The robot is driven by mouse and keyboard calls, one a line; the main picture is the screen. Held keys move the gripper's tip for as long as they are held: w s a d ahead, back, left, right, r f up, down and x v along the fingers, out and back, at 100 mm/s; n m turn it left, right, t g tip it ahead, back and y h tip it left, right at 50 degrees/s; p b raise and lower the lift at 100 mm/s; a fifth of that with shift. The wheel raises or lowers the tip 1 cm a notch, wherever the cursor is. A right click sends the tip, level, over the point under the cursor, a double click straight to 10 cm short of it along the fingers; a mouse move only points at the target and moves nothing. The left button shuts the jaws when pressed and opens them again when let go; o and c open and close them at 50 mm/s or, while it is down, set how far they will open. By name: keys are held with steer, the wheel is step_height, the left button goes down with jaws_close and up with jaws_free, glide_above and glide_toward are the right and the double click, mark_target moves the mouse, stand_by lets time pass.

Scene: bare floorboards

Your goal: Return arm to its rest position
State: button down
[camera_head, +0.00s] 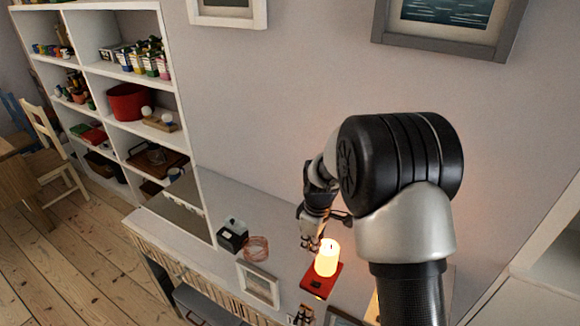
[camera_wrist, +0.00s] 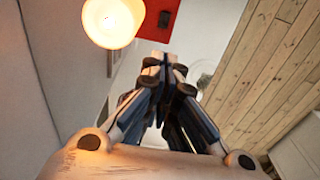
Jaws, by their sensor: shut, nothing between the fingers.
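My gripper (camera_wrist: 163,68) is shut and empty, with its fingers together in the wrist view. In the head view my gripper (camera_head: 312,243) hangs over the white dresser top (camera_head: 214,183), just behind and left of a glowing candle. My arm is bent and covers part of the wall and dresser in the head view.
A dark box (camera_head: 232,236), a pinkish glass bowl (camera_head: 257,248) and a framed picture (camera_head: 259,284) sit left of the candle. A tall white shelf (camera_head: 182,110) with many items stands at left, near a wooden chair (camera_head: 55,150). The wall above the dresser is clear between pictures.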

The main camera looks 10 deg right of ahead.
steer(key=s+d+r+m+t, duration=0.1)
steer(key=s+r+m, duration=0.1)
steer(key=s+r, duration=0.55)
steer(key=s+r+m+t, duration=0.1)
steer(key=s+r+m, duration=0.25)
steer(key=r, duration=0.65)
steer(key=s+r+m+t, duration=0.1)
steer(key=s+r+m, duration=0.1)
steer(key=s, duration=0.7)
steer(key=s+d+r+m+t, duration=0.1)
steer(key=s+r+m, duration=0.1)
steer(key=s, duration=0.7)
steer(key=shift+r+m, duration=0.25)
steer(key=shift+m, duration=0.3)
